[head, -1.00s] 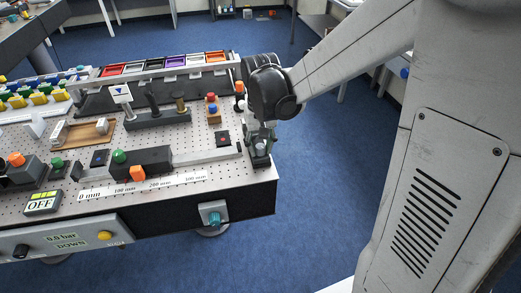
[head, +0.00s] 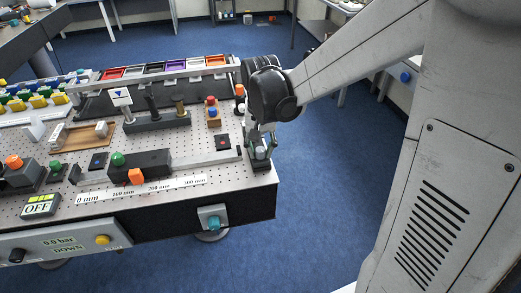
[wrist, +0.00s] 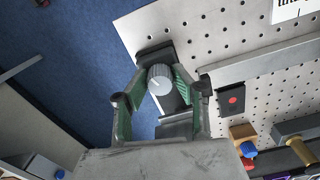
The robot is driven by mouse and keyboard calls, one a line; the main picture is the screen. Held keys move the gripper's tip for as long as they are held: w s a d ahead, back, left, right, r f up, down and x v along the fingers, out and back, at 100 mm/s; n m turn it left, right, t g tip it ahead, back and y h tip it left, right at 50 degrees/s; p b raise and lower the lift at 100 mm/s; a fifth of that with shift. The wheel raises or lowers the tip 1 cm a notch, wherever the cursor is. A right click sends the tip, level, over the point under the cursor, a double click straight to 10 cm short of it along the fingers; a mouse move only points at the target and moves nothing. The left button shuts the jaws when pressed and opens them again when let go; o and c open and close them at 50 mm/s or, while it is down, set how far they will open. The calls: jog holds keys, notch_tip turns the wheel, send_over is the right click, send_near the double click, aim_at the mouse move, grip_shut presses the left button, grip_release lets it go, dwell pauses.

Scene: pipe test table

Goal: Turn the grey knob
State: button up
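The finger ends are close to the knob's sides, but contact is not clear. In the head view, my gripper (head: 262,151) points down at this corner and largely hides the knob.
A black block with a red button (head: 222,142) and a long grey bar (head: 207,159) lie left of my gripper. A block with red and blue knobs (head: 212,114) and an orange-topped post (head: 240,91) stand behind. Open floor (head: 335,170) lies to the right.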

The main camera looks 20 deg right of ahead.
aim_at(261, 150)
jog(key=o, duration=0.4)
notch_tip(261, 150, up, 12)
dwell(0.6)
jog(key=shift+s, duration=0.1)
jog(key=s+n+t, duration=0.3)
jog(key=s+t, duration=0.4)
jog(key=s, duration=0.9)
jog(key=shift+f+n, duration=0.25)
jog(key=shift+n, duration=0.05)
